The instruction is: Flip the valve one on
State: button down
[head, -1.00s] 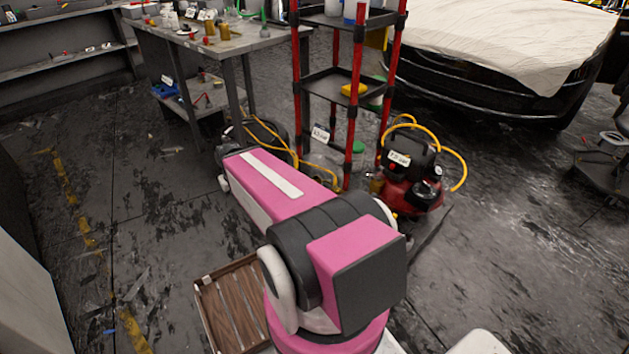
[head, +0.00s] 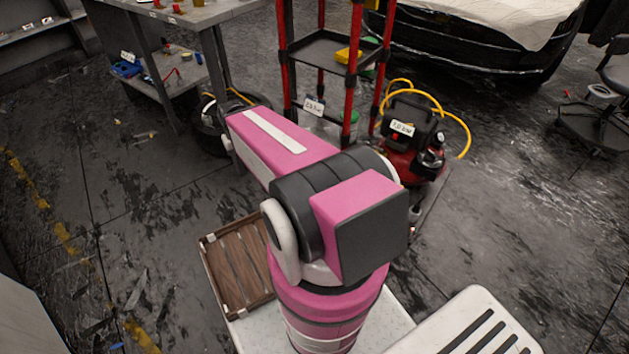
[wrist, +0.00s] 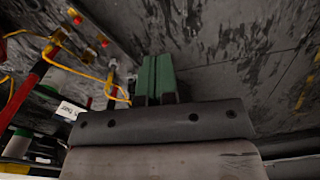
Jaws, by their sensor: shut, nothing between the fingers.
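My gripper (wrist: 156,80) shows in the wrist view as two green fingers closed side by side, with nothing between them. It is hidden behind my pink arm in the head view. In the wrist view, brass fittings (wrist: 55,40) with a yellow hose lie at the upper left, apart from the fingers. Small red-orange parts (wrist: 104,43) are near them. I cannot tell which part, if any, is valve one, or how its handle is set. A red and black compressor (head: 410,112) with a yellow hose and a white label stands right of centre in the head view.
A red-posted shelf rack (head: 320,50) stands behind my arm, with a white label (head: 315,106) low on it. A grey workbench (head: 185,14) is at the upper left. A covered car (head: 480,50) is at the upper right. The left floor is mostly open.

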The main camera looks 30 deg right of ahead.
jog(key=w+d+f+m+g+h, duration=0.15)
jog(key=w+d+f+m, duration=0.25)
jog(key=w+d+f, duration=0.4)
jog(key=w+d+f+m+h, duration=0.2)
jog(key=w+d+f+m, duration=0.25)
jog(key=d+f, duration=0.4)
jog(key=w+d+f+m+g+h, duration=0.1)
jog(key=w+d+f+m, duration=0.1)
jog(key=d+f, duration=0.4)
jog(key=w+d+f+m+g+h, duration=0.1)
jog(key=d+f+m, duration=0.3)
jog(key=f, duration=0.8)
jog(key=shift+w+d+f+h, duration=0.25)
jog(key=shift+w+d+h, duration=0.1)
jog(key=shift+w+d, duration=0.4)
jog(key=shift+s+d, duration=0.1)
jog(key=shift+d, duration=0.05)
jog(key=x, duration=0.9)
jog(key=shift+f, duration=0.1)
jog(key=s, duration=0.1)
jog(key=s+d, duration=0.1)
jog(key=s, duration=0.1)
jog(key=shift+d+f, duration=0.2)
jog(key=shift+f, duration=0.05)
jog(key=shift+s+d, duration=0.25)
jog(key=shift+s, duration=0.25)
